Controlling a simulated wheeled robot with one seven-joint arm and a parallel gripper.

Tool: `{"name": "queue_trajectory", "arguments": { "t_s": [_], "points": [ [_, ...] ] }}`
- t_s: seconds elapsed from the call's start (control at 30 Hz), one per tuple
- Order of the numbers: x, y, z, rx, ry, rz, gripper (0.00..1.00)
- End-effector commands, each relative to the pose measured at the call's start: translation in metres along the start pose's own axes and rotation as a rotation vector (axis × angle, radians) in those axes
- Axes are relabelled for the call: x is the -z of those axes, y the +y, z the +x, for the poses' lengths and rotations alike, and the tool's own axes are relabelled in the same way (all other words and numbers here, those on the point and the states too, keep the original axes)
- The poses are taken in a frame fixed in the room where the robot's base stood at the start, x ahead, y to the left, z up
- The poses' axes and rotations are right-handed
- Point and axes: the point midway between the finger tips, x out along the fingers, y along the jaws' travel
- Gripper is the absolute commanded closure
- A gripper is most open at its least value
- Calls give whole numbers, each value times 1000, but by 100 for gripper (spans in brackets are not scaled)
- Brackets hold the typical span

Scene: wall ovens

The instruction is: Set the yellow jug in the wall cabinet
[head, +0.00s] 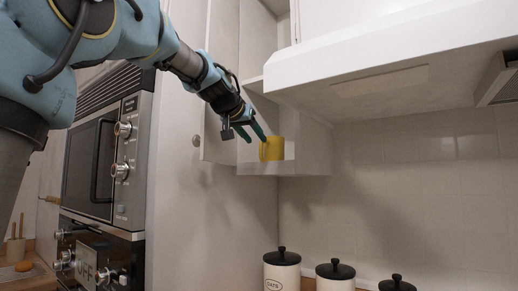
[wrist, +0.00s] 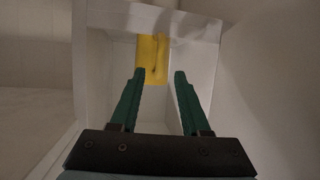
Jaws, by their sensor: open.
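The yellow jug (head: 272,149) stands upright inside the open wall cabinet (head: 310,160), near its front edge, in the head view. In the wrist view the jug (wrist: 152,58) shows ahead of my fingertips, with its handle towards me. My gripper (head: 254,135) is at the cabinet opening, just left of the jug in the head view. In the wrist view its green fingers (wrist: 160,74) are apart with nothing between the tips; the jug is beyond them. I cannot tell whether a fingertip touches the jug. The cabinet's inside is partly hidden.
The open cabinet door (head: 222,80) is beside my forearm. A white range hood (head: 390,65) juts out at the right. Wall ovens (head: 100,160) stand at the left. White canisters with black lids (head: 282,272) stand below the cabinet.

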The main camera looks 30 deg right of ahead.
Motion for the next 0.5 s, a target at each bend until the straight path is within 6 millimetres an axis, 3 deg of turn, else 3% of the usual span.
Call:
{"name": "queue_trajectory", "arguments": {
  "t_s": [0.2, 0.5],
  "points": [
    [-2, -1, -44, 1, 3, 0, 53],
    [-1, 0, -68, 0, 0, 0, 53]
  ]
}}
